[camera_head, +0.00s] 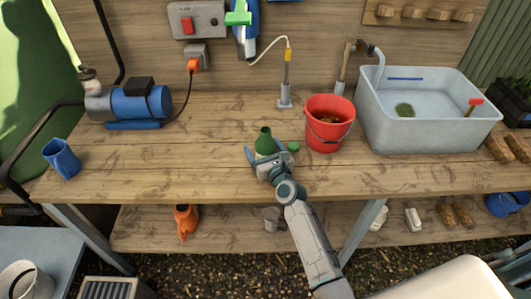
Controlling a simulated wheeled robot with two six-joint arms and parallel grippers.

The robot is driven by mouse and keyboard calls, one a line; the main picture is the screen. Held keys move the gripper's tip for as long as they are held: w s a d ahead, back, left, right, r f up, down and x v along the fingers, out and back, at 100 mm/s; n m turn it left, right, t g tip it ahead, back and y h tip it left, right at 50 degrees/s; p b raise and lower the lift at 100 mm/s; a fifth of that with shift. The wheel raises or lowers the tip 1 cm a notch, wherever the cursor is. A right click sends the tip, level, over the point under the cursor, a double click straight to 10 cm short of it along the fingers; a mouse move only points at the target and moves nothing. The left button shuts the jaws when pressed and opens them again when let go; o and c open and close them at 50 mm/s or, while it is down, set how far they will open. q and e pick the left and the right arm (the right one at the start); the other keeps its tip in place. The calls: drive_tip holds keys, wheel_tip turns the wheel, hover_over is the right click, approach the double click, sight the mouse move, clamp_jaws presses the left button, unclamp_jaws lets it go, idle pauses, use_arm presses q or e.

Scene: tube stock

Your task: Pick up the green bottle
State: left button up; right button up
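The green bottle (264,141) stands upright on the wooden workbench, left of the red bucket. Its lower part is partly hidden by my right gripper (266,157), which reaches in from the bottom of the head view. The fingers are spread, one on each side of the bottle's lower body as seen from here. They look open; I cannot tell whether either finger touches the bottle. My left gripper is not in view.
A small green round item (293,146) lies close to the right finger. The red bucket (330,136) and a grey basin (430,132) stand to the right. A blue pump (140,102) and a blue cup (62,158) are left. The bench between cup and bottle is clear.

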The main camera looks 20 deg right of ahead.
drive_tip(key=shift+s, duration=0.1)
drive_tip(key=shift+c, duration=0.2)
drive_tip(key=c, duration=1.2)
drive_tip(key=shift+c, duration=0.2)
drive_tip(key=shift+r, duration=0.1)
drive_tip(key=shift+r+p, duration=1.7)
drive_tip(key=shift+r, duration=0.2)
drive_tip(key=b, duration=0.2)
approach(263, 139)
drive_tip(key=shift+s+a+f, duration=0.5)
drive_tip(key=shift+s+a, duration=0.2)
drive_tip(key=shift+a, duration=0.05)
drive_tip(key=shift+s+a+f, duration=0.45)
drive_tip(key=shift+s+a, duration=0.2)
drive_tip(key=shift+a, duration=0.1)
